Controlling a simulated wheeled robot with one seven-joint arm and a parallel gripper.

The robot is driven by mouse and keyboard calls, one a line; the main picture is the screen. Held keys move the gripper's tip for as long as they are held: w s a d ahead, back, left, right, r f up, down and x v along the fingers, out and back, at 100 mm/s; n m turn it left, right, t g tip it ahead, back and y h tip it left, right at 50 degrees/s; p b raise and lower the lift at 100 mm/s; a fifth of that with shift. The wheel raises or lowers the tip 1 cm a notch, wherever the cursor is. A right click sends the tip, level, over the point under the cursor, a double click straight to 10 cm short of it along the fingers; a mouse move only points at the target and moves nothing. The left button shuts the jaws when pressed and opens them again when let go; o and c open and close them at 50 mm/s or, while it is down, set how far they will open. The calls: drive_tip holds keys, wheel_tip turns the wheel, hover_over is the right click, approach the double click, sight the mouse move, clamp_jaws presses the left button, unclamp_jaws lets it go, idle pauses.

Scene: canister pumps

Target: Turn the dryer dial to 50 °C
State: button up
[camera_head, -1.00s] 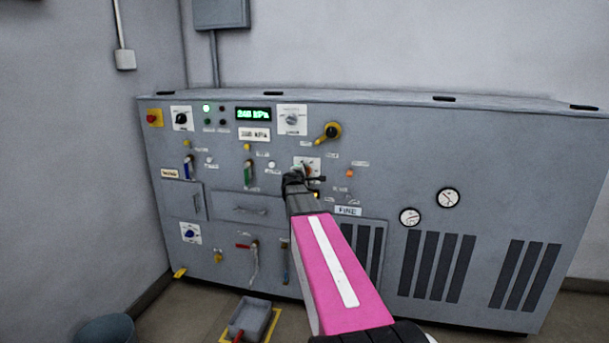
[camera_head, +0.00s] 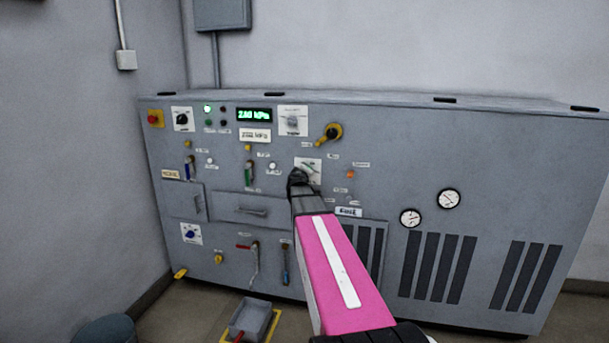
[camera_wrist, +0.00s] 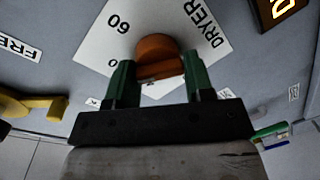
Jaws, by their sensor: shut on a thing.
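The dryer dial is an orange-brown knob (camera_wrist: 156,55) on a white plate (camera_wrist: 88,50) in the wrist view. The plate reads "DRYER", with "60" and "0" marks beside the knob. My gripper (camera_wrist: 158,80) is shut on the knob, with a green finger on each side of it. The picture does not clearly show which value the knob points to. In the head view, the dryer plate (camera_head: 312,165) is partly hidden behind my gripper (camera_head: 297,180), and the knob is hidden there.
A yellow-handled lever (camera_head: 330,132) sits above the dryer plate; a yellow handle (camera_wrist: 40,106) is at left in the wrist view. A green display (camera_head: 253,115), other dials and switches crowd the panel. A grey tray (camera_head: 250,318) lies on the floor.

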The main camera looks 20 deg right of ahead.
drive_tip(key=shift+s+d+m, duration=0.2)
drive_tip(key=shift+d+m, duration=0.1)
drive_tip(key=shift+m, duration=0.3)
drive_tip(key=o, duration=0.8)
drive_tip(key=shift+d, duration=0.1)
drive_tip(key=shift+o, duration=0.2)
drive_tip(key=v, duration=1.1)
drive_tip(key=shift+w, duration=0.1)
